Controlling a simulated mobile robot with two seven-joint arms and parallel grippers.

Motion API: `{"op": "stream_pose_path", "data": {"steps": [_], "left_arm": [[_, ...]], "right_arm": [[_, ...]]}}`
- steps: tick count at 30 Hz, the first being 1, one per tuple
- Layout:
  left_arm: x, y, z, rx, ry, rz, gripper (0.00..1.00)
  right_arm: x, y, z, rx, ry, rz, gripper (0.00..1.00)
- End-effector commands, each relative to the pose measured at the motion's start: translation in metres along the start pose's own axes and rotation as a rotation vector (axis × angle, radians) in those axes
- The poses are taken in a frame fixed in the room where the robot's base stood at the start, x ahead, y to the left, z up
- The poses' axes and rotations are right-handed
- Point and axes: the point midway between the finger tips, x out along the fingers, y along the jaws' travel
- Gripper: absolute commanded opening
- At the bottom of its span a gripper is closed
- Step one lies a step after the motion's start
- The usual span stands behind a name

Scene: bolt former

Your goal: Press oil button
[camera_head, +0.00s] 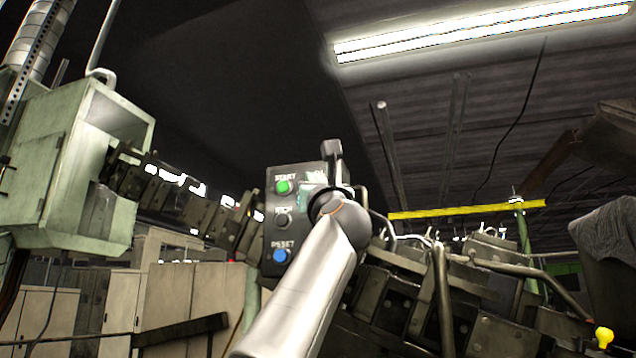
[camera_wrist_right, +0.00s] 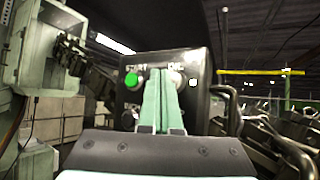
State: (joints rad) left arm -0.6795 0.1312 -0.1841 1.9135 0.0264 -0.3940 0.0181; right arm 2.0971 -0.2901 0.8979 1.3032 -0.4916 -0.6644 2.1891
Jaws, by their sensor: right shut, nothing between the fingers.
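The dark control box (camera_head: 303,172) faces me, with a green START button (camera_head: 285,187), a dark button (camera_head: 283,219) below it and a blue RESET button (camera_head: 280,256). The green button also shows in the right wrist view (camera_wrist_right: 129,78). A label that seems to read OIL sits at the upper right of the panel (camera_wrist_right: 196,62). The oil button itself is mostly hidden behind my fingers. My right gripper (camera_wrist_right: 162,76) is shut and empty, its teal fingertips in front of the panel just below that label. I cannot tell whether they touch it. My left gripper is out of view.
A pale green machine cabinet (camera_head: 66,170) stands at the left. Dark machinery with bent pipes (camera_head: 445,290) fills the lower right, close beside the control box. Beige cabinets (camera_head: 172,288) stand behind at the lower left.

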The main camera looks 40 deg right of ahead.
Motion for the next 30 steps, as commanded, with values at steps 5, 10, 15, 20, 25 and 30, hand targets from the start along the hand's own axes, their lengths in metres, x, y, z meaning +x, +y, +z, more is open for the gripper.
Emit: {"op": "stream_pose_path", "data": {"steps": [5,10,15,20,25,30], "left_arm": [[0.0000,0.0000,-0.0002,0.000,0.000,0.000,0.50],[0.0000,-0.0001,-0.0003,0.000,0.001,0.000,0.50],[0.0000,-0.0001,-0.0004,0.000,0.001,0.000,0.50],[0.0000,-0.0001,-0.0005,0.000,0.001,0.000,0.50],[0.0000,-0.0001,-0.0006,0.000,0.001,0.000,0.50],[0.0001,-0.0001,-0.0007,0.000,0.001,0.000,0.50]], "right_arm": [[0.0000,0.0001,0.0000,0.000,0.000,0.000,0.00],[0.0000,0.0001,0.0000,0.000,0.000,0.000,0.00],[0.0000,0.0000,0.0000,0.000,0.000,0.000,0.00],[0.0002,-0.0002,-0.0001,0.000,0.000,0.000,0.00],[0.0035,-0.0028,-0.0025,0.000,0.000,0.000,0.00],[0.0060,-0.0048,-0.0041,0.001,0.000,-0.001,0.00]]}}
